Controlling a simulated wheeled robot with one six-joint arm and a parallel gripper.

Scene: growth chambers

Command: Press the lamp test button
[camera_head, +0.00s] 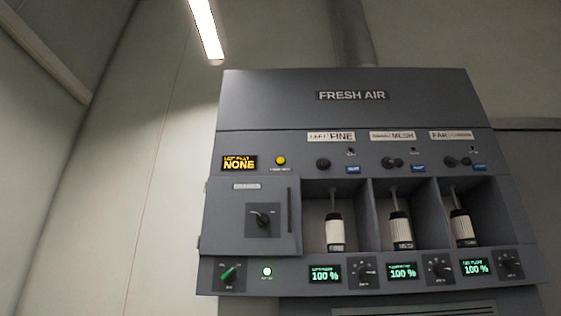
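A grey panel marked FRESH AIR (351,96) fills the right of the head view. A small round yellow button or lamp (280,160) sits on its upper left, right of an amber display reading NONE (239,163). The tiny label under it is too blurred to read. A small round pale green light or button (267,271) sits low on the panel, beside a green-handled knob (229,272). I cannot tell from the lettering which of these is the lamp test button. My gripper is not in view.
A grey door with a black rotary handle (263,219) covers the lower left. Three open bays hold white-and-black cylinders (335,232). Black knobs (365,272) and green displays reading 100 % (325,274) line the bottom. Blue tags (353,169) sit above the bays.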

